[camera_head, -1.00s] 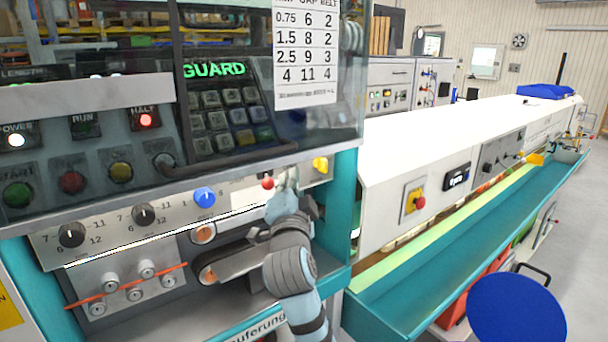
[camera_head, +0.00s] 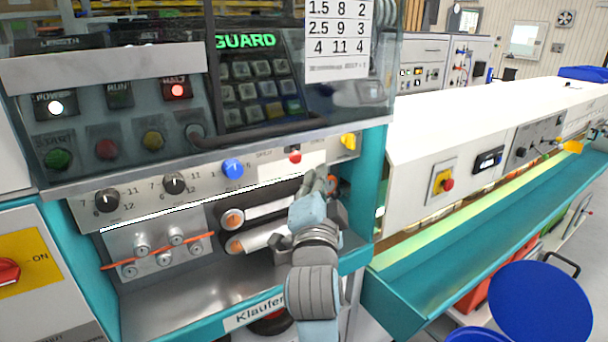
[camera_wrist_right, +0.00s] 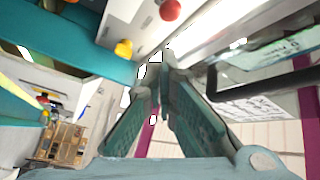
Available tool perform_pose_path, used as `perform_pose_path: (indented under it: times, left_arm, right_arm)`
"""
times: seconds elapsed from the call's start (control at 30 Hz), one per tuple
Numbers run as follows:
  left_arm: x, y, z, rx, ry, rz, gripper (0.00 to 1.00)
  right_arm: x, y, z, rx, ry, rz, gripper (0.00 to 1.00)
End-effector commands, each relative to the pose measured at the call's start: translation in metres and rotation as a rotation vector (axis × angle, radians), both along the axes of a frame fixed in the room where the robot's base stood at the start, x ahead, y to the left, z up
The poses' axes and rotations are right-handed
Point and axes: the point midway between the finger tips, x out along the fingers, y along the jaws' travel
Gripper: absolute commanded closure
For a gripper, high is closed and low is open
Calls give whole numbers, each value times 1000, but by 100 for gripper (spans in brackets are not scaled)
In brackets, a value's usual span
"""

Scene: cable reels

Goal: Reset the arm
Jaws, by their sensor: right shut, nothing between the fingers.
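My right arm rises from the bottom of the head view in front of the machine. Its gripper (camera_head: 322,182) is shut and empty, in front of the lower panel, just below and right of a small red knob (camera_head: 295,157). In the right wrist view the fingers (camera_wrist_right: 163,75) come together at the tips with nothing between them. A red knob (camera_wrist_right: 170,9) and a yellow knob (camera_wrist_right: 124,49) show beyond the fingers there. My left gripper is not in view.
The control panel has dials, a blue knob (camera_head: 232,169), lit buttons and a keypad (camera_head: 258,95) behind a clear cover. Rollers (camera_head: 262,242) lie left of my arm. A long white machine with a teal trough (camera_head: 480,250) runs right. A blue round top (camera_head: 540,302) stands lower right.

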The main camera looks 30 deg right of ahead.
Motion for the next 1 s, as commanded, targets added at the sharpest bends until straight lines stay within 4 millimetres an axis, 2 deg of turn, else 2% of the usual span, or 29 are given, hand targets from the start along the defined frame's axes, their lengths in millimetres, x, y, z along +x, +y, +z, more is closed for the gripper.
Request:
perform_pose_path:
  times: [0.2,0.27,0.37,0.47,0.5,0.57,0.6,0.7,0.8,0.93,1.0]
  left_arm:
    - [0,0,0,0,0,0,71]
    - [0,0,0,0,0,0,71]
    - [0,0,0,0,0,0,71]
    - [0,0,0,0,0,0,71]
    - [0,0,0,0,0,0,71]
    - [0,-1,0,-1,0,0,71]
    - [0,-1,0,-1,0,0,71]
    - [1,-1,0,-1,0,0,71]
    - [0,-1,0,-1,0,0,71]
    - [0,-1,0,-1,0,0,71]
    - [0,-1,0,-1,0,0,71]
  right_arm:
    - [0,0,-1,-1,3,1,100]
    - [1,0,-9,-9,32,5,100]
    - [1,3,-54,-57,196,34,100]
    - [-13,11,-139,-160,510,120,100]
    - [-26,16,-179,-210,657,175,100]
    - [-51,24,-232,-287,860,271,100]
    - [-70,30,-262,-335,978,337,100]
    - [-119,43,-321,-437,1218,509,100]
    - [-171,55,-363,-522,1407,683,100]
    - [-240,69,-400,-615,1595,925,100]
    - [-268,74,-419,-647,1665,1039,100]
